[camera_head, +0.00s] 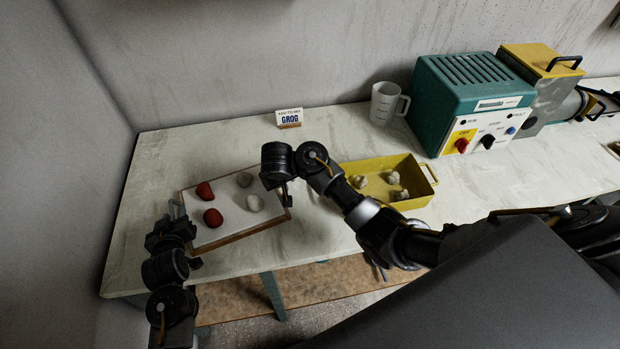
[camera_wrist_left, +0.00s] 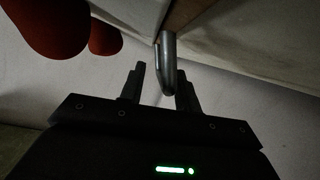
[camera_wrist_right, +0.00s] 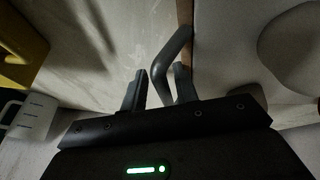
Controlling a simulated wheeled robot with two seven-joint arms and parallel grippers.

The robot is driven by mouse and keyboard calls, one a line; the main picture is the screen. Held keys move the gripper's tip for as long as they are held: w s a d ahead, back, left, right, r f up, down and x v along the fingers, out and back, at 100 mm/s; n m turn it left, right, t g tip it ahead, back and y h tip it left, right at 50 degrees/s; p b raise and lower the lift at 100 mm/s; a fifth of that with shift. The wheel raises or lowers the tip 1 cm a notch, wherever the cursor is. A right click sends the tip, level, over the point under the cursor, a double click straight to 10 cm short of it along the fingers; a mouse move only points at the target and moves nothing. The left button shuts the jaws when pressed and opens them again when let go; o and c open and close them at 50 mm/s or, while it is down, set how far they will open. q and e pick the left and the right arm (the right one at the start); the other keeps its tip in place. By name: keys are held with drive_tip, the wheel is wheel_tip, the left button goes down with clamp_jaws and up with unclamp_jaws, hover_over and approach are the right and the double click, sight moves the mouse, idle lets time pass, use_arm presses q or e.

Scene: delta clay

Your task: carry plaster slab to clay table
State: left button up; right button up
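The plaster slab (camera_head: 229,200) lies on the pale table (camera_head: 150,240). It is a white board with a wooden edge and a handle at each end. On it sit two red lumps (camera_head: 204,190) (camera_head: 212,217) and two pale lumps (camera_head: 244,180) (camera_head: 254,203). My left gripper (camera_head: 176,219) is at the left end; in its wrist view the grey handle (camera_wrist_left: 168,62) stands between the open fingers, with a gap on one side. My right gripper (camera_head: 287,194) is at the right end; its wrist view shows the other handle (camera_wrist_right: 171,62) between open fingers.
Right of the slab is a yellow bin (camera_head: 415,185) holding several pale lumps. Behind stand a GROG sign (camera_head: 289,118), a jug (camera_head: 384,103) and a teal machine (camera_head: 470,95). A wall bounds the left. The table's front-left corner is bare.

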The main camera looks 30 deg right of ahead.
use_arm(q)
drive_tip(key=v, duration=0.7)
drive_tip(key=shift+s+d+r, duration=0.1)
drive_tip(key=shift+s+r, duration=0.05)
drive_tip(key=shift+s, duration=0.2)
use_arm(e)
drive_tip(key=shift+a+r, duration=0.2)
drive_tip(key=shift+r, duration=0.15)
drive_tip(key=v, duration=0.5)
drive_tip(key=shift+s+r, duration=0.45)
drive_tip(key=shift+r, duration=0.35)
